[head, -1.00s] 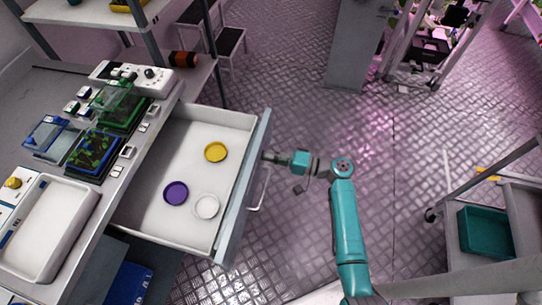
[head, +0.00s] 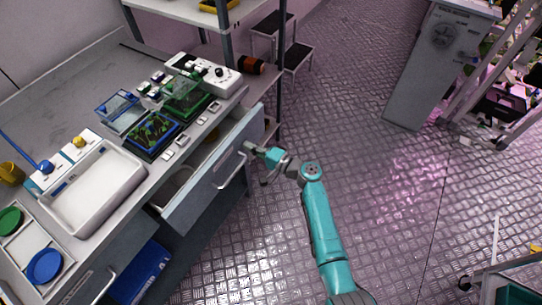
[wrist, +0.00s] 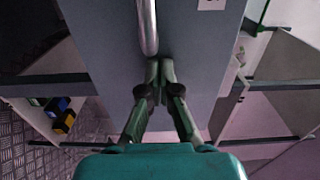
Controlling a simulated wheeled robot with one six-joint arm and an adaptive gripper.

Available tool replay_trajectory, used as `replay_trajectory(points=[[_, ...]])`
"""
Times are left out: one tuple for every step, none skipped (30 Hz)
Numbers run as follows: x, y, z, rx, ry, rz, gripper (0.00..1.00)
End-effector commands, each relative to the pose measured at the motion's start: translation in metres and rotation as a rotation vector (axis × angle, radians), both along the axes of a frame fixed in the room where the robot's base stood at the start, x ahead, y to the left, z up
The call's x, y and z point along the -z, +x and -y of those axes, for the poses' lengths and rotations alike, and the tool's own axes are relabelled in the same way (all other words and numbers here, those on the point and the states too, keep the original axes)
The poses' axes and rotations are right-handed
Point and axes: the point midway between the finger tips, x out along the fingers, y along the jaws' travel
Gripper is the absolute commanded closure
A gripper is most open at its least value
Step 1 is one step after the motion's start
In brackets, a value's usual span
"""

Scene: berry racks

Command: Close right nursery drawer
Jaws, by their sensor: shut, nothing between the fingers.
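My gripper (head: 251,148) is at the drawer front, beside the handle near the far end. In the wrist view my gripper (wrist: 159,66) is shut and empty, its fingertips against or very close to the front panel, just below the handle's end. Most of the drawer's contents are hidden.
The bench holds a white tray (head: 64,217), seedling trays (head: 153,136) and a white control box (head: 205,73) above the drawer. A step stool (head: 273,35) stands behind. The floor to the right is open.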

Motion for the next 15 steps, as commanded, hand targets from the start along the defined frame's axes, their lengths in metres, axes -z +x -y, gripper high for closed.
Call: replay_trajectory(points=[[-0.001,0.008,-0.012,-0.004,0.001,0.001,1.00],[-0.001,0.012,-0.018,-0.004,0.001,-0.001,1.00],[-0.001,0.017,-0.025,-0.003,0.000,0.000,1.00],[0.000,0.021,-0.030,-0.003,-0.001,-0.001,1.00],[-0.001,0.025,-0.035,-0.003,-0.001,0.001,1.00],[-0.001,0.029,-0.041,-0.002,0.001,-0.001,1.00],[-0.001,0.032,-0.045,-0.002,0.001,-0.001,1.00],[-0.001,0.035,-0.049,-0.002,0.000,0.000,1.00],[-0.001,0.039,-0.054,-0.002,0.000,0.000,1.00],[0.000,0.041,-0.057,-0.002,-0.001,-0.001,1.00],[-0.001,0.043,-0.060,-0.001,0.001,-0.001,1.00],[-0.001,0.046,-0.063,-0.001,0.001,-0.001,1.00],[0.000,0.048,-0.065,-0.001,0.001,-0.001,1.00],[0.000,0.049,-0.067,-0.001,0.000,0.000,1.00],[0.000,0.051,-0.070,-0.001,0.000,0.000,1.00]])
